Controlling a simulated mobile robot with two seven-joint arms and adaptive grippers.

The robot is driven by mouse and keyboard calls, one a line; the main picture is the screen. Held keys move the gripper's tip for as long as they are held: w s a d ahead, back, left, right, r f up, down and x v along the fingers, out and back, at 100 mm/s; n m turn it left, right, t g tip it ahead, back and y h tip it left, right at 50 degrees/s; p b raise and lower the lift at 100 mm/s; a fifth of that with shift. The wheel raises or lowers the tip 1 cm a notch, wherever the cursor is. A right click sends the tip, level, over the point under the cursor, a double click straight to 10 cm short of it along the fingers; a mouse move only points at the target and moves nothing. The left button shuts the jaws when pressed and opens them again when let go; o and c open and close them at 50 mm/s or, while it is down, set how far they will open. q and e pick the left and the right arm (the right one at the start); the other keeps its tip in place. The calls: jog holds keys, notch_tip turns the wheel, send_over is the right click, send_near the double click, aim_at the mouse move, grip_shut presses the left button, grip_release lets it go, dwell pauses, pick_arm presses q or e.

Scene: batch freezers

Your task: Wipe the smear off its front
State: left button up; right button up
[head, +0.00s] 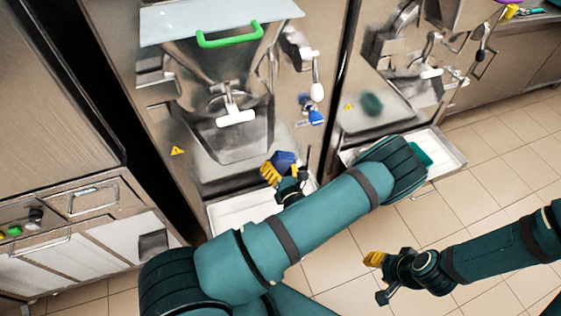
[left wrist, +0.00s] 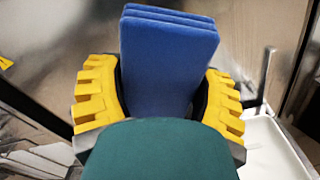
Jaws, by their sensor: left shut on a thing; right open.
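My left gripper (head: 279,168) is shut on a folded blue cloth (head: 284,159), low in front of the left batch freezer (head: 200,183). In the left wrist view the cloth (left wrist: 168,62) stands upright between the yellow fingers (left wrist: 165,95). Whether it touches the steel front, I cannot tell. No smear is clear on the left freezer. A dark green blotch (head: 371,103) shows on the right freezer's front (head: 352,122); I cannot tell whether it is a mark or a reflection. My right gripper (head: 377,278) is open and empty above the floor.
White drip trays stick out below the left freezer (head: 232,212) and the right freezer (head: 447,156). The left freezer has a green-handled lid (head: 230,38) and a white-handled spout lever (head: 236,117). A low steel cabinet (head: 80,240) stands at left. Tiled floor (head: 480,205) is clear at right.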

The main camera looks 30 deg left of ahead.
aim_at(280, 137)
pick_arm(q)
jog(key=w+a, duration=0.1)
jog(key=w+a+r, duration=0.1)
jog(key=a, duration=0.1)
jog(key=w+a+p, duration=0.1)
jog(key=shift+w+a+r, duration=0.25)
jog(key=shift+w+r, duration=0.05)
jog(key=shift+w, duration=0.1)
jog(key=shift+x, duration=1.05)
dwell(0.7)
jog(key=shift+d, duration=0.1)
jog(key=shift+w+d+b, duration=0.3)
jog(key=shift+w+d, duration=1)
jog(key=shift+w, duration=0.1)
jog(key=shift+w+a, duration=0.1)
jog(key=shift+a, duration=0.05)
jog(key=shift+s+a+r+p, duration=0.1)
jog(key=shift+s+a+p, duration=0.8)
jog(key=shift+s+a, duration=0.55)
